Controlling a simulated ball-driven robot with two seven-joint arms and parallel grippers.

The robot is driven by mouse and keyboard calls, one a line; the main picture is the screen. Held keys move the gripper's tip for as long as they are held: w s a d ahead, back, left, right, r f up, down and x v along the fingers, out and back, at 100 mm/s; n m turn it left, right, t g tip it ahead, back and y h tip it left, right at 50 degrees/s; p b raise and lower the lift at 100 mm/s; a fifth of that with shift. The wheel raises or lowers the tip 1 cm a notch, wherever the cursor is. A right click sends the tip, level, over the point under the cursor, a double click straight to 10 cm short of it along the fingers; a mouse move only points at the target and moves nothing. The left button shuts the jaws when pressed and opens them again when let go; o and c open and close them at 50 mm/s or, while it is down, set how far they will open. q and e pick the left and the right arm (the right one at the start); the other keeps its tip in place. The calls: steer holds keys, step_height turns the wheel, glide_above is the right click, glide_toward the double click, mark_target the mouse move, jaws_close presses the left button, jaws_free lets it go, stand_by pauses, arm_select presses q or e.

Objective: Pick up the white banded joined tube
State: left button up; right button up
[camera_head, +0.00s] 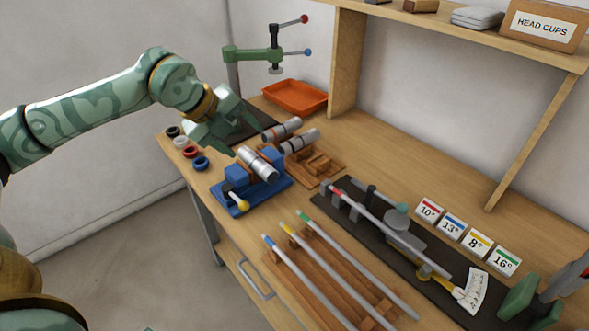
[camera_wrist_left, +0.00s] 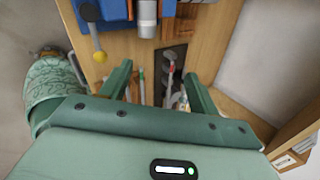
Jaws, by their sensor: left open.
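A silver tube (camera_head: 257,163) with a pale band rests on the blue fixture (camera_head: 240,198). It also shows in the left wrist view (camera_wrist_left: 147,14), cut off at the top edge. Two more silver tubes lie on the wooden stand behind: one with an orange-brown band (camera_head: 284,128), the other (camera_head: 300,141) partly hidden, its band hard to tell. Which tube is the white banded joined one is not certain. My left gripper (camera_head: 242,134) is open and empty, above and beside these tubes. Its spread fingers also show in the left wrist view (camera_wrist_left: 160,88). My right gripper is not seen.
A yellow-knobbed lever (camera_head: 243,207) sticks out of the blue fixture. Coloured rings (camera_head: 190,151) lie at the left bench edge. An orange tray (camera_head: 295,96) and a green press (camera_head: 262,54) stand behind. Long tubes (camera_head: 320,262) and a dark gauge rig (camera_head: 405,235) fill the right.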

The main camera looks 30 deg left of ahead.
arm_select(q)
steer(key=a+n, duration=0.1)
steer(key=n, duration=0.1)
steer(key=b, duration=0.2)
glide_toward(266, 171)
steer(key=shift+g, duration=0.3)
steer(key=x, duration=0.4)
steer(key=shift+w+d+f, duration=0.15)
steer(key=shift+w+d, duration=0.2)
steer(key=shift+d, duration=0.1)
steer(key=shift+y, duration=0.3)
steer(key=x, duration=0.3)
steer(key=b+x, duration=0.1)
steer(key=x, duration=0.1)
steer(key=shift+w+a+f, duration=0.15)
steer(key=shift+a+f, duration=0.05)
steer(key=shift+f, duration=0.15)
steer(key=shift+r, duration=0.1)
jaws_close()
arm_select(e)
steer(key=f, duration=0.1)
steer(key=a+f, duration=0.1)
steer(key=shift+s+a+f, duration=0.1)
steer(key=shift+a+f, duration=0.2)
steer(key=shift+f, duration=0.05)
